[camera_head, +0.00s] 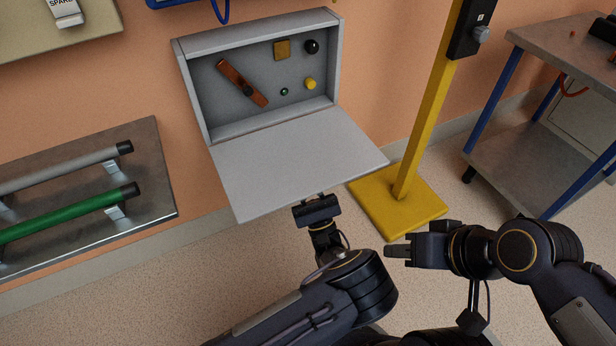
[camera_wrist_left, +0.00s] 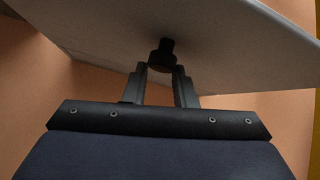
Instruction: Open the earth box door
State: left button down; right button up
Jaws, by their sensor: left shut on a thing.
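The earth box (camera_head: 187,95) is a grey wall-mounted case. Its door (camera_head: 290,160) is hinged along the bottom and folded down and outward, leaving the inside exposed. In the left wrist view the door (camera_wrist_left: 100,30) shows from below, with a black knob (camera_wrist_left: 161,54) on it. My left gripper (camera_wrist_left: 160,75) is shut on this knob, one finger on each side. In the head view my left gripper (camera_head: 315,200) is at the door's front edge, and the knob is hidden. My right gripper (camera_head: 395,251) is apart from the door, to its lower right, holding nothing visible; its finger gap is unclear.
Inside the box are a brown lever (camera_head: 240,84), a brass plate (camera_head: 282,50), a black knob, a yellow button and a green one. A yellow post on a yellow base (camera_head: 415,215) stands right of the door. A metal shelf (camera_head: 160,190) with rods is at left, a trolley (camera_head: 545,85) at right.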

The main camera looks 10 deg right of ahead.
pick_arm(q)
jog(key=shift+w+a+f+y, duration=0.2)
jog(key=shift+a+f+y, duration=0.2)
jog(key=shift+y, duration=0.2)
jog(key=c, duration=1.2)
grip_release()
jog(key=shift+a, duration=0.1)
jog(key=shift+t, duration=0.3)
jog(key=p+v, duration=0.1)
jog(key=v, duration=0.6)
jog(key=shift+s+f, duration=0.25)
jog(key=shift+s, duration=0.05)
